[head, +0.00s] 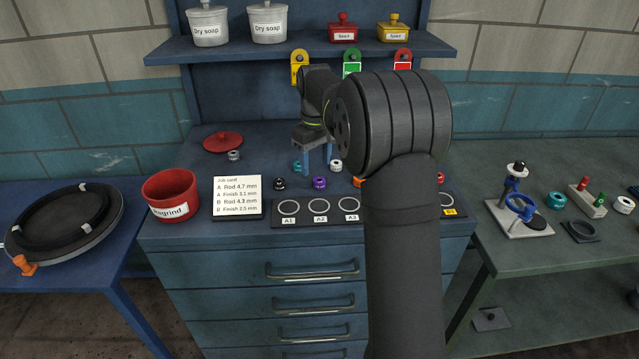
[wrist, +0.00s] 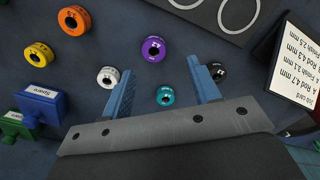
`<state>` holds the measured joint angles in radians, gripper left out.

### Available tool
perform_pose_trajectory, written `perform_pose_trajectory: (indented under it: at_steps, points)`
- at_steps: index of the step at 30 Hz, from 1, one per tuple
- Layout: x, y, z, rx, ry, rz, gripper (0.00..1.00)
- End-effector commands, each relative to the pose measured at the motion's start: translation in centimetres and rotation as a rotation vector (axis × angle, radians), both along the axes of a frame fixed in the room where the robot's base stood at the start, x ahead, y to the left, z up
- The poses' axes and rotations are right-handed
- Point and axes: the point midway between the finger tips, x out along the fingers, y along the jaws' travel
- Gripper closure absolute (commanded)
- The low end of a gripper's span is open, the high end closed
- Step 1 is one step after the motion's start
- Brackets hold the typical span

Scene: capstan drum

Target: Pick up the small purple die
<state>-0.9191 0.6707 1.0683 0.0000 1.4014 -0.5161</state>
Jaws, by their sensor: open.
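The small purple die (head: 320,183) is a ring lying on the blue cabinet top, behind the A2 slot. In the wrist view the purple die (wrist: 153,50) lies beyond my fingertips, roughly midway between their lines. My gripper (head: 317,165) is open and points down, with its blue fingers over the cabinet top behind the purple die. In the wrist view my gripper (wrist: 160,72) has a teal die (wrist: 165,96) showing between its fingers. I cannot tell the height of the fingertips above the surface.
A black die (wrist: 217,71) and a white die (wrist: 108,76) lie close to the fingers. Orange (wrist: 74,20) and yellow dies (wrist: 39,54) lie farther left. The slotted tray (head: 380,212), job card (head: 237,197) and red Regrind bin (head: 171,195) stand at the front. My arm hides part of the bench.

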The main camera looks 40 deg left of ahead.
Motion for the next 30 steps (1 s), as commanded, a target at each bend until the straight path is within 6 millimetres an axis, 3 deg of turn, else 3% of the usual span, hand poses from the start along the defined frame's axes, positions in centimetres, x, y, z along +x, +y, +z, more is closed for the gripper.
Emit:
perform_pose_trajectory:
  at_steps: [9,19,27,30]
  points:
    - [0.6,-0.6,-4.3,-0.002,0.001,-0.001,0.44]
    - [0.7,-0.6,-5.1,0.0,0.0,-0.001,0.44]
    - [0.6,-0.6,-5.0,0.0,0.0,-0.001,0.96]
    - [0.7,-0.6,-5.0,0.0,0.0,-0.001,0.96]
